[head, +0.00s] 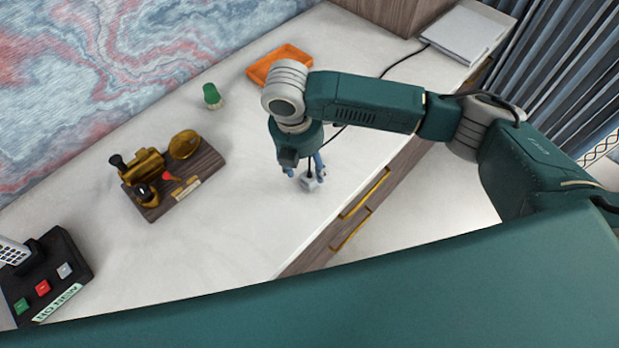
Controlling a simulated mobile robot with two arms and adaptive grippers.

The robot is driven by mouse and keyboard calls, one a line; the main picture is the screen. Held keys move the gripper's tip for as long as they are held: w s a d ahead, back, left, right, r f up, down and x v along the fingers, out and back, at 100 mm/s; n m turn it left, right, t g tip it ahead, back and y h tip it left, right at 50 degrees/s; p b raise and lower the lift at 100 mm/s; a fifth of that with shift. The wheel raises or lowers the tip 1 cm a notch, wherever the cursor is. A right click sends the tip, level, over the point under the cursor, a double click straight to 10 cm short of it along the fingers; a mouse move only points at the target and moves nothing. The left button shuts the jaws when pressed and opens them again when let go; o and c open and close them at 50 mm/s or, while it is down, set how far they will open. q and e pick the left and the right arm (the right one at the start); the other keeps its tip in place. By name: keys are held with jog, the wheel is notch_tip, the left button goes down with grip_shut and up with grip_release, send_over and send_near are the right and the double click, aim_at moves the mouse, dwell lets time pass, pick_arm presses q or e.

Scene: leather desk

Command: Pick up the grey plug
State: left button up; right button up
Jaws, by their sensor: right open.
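The grey plug (309,184) is a small light grey block on the white desk top, near the desk's front edge. A dark cable runs from behind my right arm towards it. My right gripper (305,174) points down right above the plug, with its bluish fingers open on either side of it. I cannot tell whether the fingers touch the plug, and they partly hide it. My left gripper is not in the head view.
An orange tray (262,72) and a green-topped brush (212,97) stand behind the gripper. A wood-and-brass device (196,190) stands to the left. A black button box (70,262) is at the far left. A grey laptop-like slab (462,36) lies at the back right.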

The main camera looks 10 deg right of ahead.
aim_at(309, 176)
jog(key=f, duration=0.2)
jog(key=f+p, duration=0.1)
jog(key=f, duration=0.1)
jog(key=d+f, duration=0.1)
jog(key=f, duration=0.1)
jog(key=shift+w+f, duration=0.15)
jog(key=shift+f, duration=0.2)
jog(key=shift+c, duration=0.3)
jog(key=c, duration=1.2)
